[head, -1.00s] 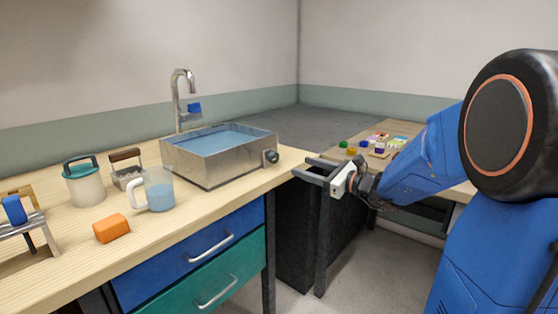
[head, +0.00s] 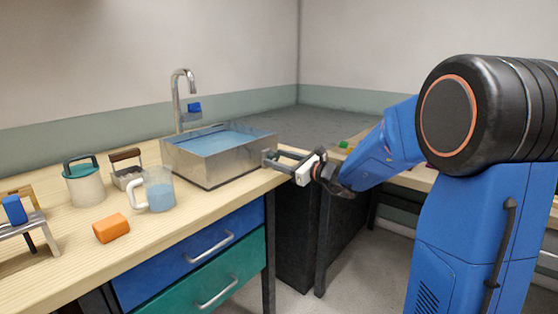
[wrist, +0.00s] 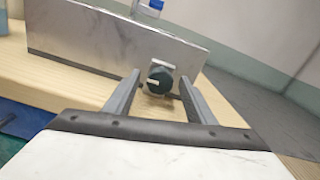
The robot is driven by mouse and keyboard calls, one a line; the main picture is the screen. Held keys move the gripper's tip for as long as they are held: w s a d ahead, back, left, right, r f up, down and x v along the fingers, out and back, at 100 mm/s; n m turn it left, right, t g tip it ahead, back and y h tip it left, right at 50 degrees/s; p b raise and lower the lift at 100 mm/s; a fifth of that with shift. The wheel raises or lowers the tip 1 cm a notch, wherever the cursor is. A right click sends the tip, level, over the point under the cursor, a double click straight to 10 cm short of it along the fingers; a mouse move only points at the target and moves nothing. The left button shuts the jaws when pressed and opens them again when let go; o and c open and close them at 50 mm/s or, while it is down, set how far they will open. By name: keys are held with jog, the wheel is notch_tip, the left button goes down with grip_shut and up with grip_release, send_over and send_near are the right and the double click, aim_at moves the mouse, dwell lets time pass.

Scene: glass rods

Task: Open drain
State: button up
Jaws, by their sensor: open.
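A metal sink basin (head: 205,172) full of blue water stands on the wooden counter, with a curved faucet (head: 181,90) behind it. In the wrist view a dark round drain knob (wrist: 159,81) with a light pointer mark sits on the basin's side wall (wrist: 105,43). My gripper (wrist: 154,78) is open, with one finger on each side of the knob; whether they touch it I cannot tell. In the head view my gripper (head: 270,156) is at the basin's right side and hides the knob.
Drawers (head: 190,255) lie below the counter. The counter's right edge is under my gripper.

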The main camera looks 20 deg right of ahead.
jog(key=c, duration=1)
jog(key=shift+c, duration=0.2)
jog(key=shift+n, duration=0.3)
jog(key=n, duration=0.3)
jog(key=shift+n, duration=0.3)
jog(key=n, duration=0.4)
jog(key=shift+n, duration=0.3)
jog(key=n, duration=0.4)
jog(key=shift+f+n, duration=0.1)
jog(key=shift+n, duration=2.4)
